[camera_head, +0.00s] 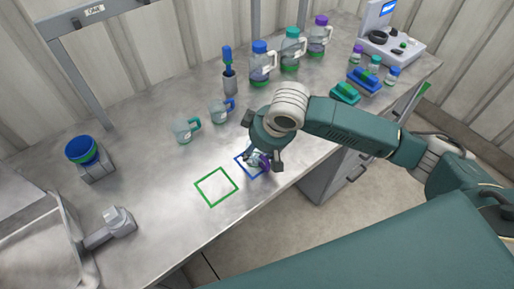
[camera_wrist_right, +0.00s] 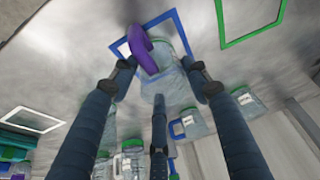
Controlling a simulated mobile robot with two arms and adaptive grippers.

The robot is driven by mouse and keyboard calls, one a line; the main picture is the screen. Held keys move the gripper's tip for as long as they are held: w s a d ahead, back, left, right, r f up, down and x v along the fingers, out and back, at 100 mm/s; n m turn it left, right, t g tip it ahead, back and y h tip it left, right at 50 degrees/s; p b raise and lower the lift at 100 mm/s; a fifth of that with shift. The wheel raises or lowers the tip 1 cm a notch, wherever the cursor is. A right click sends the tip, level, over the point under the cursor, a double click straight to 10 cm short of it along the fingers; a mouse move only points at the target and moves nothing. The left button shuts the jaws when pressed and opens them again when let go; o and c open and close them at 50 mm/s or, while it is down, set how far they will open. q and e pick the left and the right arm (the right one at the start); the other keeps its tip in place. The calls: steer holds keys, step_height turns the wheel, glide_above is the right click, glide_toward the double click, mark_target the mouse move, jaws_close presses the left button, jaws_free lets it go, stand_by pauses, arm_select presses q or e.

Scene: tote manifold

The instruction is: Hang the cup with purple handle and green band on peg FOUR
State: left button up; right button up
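The cup with the purple handle (camera_head: 264,161) stands at the blue square outline on the table, mostly hidden under my right gripper (camera_head: 261,158). In the right wrist view its purple handle (camera_wrist_right: 149,52) and clear body (camera_wrist_right: 172,80) show. The fingers of my right gripper (camera_wrist_right: 160,72) are spread apart around the cup, with visible gaps. No peg marked FOUR can be made out; a grey frame with a small label (camera_head: 94,10) stands at the upper left. My left gripper is not in view.
A teal-handled cup (camera_head: 182,131) and a blue-handled cup (camera_head: 218,113) stand nearby. A green square outline (camera_head: 215,187) is empty. Several bottles, including a blue-capped one (camera_head: 260,66), stand along the back. A blue-topped container (camera_head: 82,150) is at the left. The table's front edge is close.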

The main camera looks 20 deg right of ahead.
steer(key=o, duration=0.4)
steer(key=shift+r, duration=0.1)
steer(key=v, duration=1.2)
